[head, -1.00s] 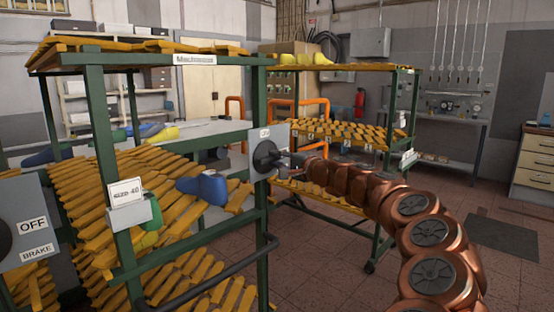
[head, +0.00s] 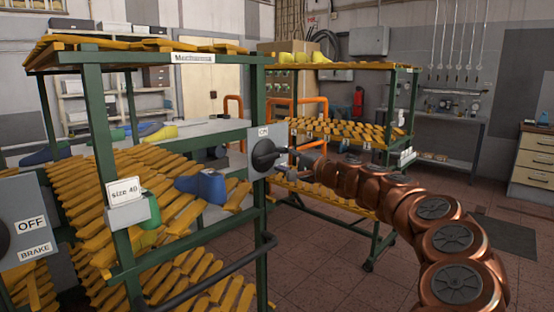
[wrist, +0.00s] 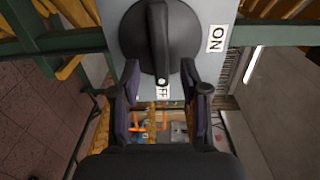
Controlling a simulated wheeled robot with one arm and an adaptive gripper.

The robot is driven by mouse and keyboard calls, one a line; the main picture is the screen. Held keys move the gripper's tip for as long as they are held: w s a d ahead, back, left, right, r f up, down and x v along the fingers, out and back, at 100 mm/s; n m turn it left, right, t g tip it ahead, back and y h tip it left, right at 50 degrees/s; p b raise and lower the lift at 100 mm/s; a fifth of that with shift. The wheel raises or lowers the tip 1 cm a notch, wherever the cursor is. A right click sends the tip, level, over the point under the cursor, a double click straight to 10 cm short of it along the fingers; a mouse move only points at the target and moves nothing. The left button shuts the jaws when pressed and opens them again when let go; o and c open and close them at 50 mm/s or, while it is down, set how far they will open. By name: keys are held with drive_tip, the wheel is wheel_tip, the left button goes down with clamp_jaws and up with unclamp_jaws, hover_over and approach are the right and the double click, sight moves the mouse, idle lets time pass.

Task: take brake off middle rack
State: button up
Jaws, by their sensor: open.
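The middle rack's green post carries a grey brake panel (head: 256,170) with a round black knob (head: 265,154), labelled ON at its top. The wrist view shows the knob (wrist: 157,35) close up. Its raised bar has a white dot at the end beside the partly hidden OFF label (wrist: 163,92); the ON label (wrist: 216,38) is off to the side. My gripper (wrist: 160,80) is open, its two fingers spread either side of the bar's dotted end. In the head view my gripper (head: 291,155) is just right of the knob; whether it touches is unclear.
Another grey panel (head: 25,225) marked OFF and BRAKE stands at the left edge. Another rack (head: 365,207) stands behind my arm. Open floor lies to the right.

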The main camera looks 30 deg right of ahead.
drive_tip(key=v, duration=0.9)
idle(0.4)
drive_tip(key=a+f+n+g+y, duration=0.2)
drive_tip(key=a+n+g+y, duration=0.4)
drive_tip(key=a, duration=1.6)
drive_tip(key=s+a+f+n+g+h, duration=0.1)
drive_tip(key=s+a+f+n+g, duration=0.2)
drive_tip(key=s+a+f, duration=0.3)
drive_tip(key=s+a+f+n+g+h, duration=0.1)
drive_tip(key=s+a+f+n+g, duration=0.25)
drive_tip(key=a, duration=0.55)
drive_tip(key=s+a+f+n+g+h, duration=0.2)
drive_tip(key=s+f+g+h, duration=0.15)
drive_tip(key=s+f, duration=0.7)
drive_tip(key=s+d+f+n+g+h, duration=0.1)
drive_tip(key=s+d+f+g+h, duration=0.15)
drive_tip(key=s, duration=0.55)
drive_tip(key=s+d+f+g+h, duration=0.2)
drive_tip(key=s+d+f, duration=0.15)
drive_tip(key=s, duration=0.55)
wheel_tip(320, 180, up, 16)
drive_tip(key=w+d+t+p, duration=0.1)
drive_tip(key=p, duration=1.3)
drive_tip(key=shift+p, duration=0.4)
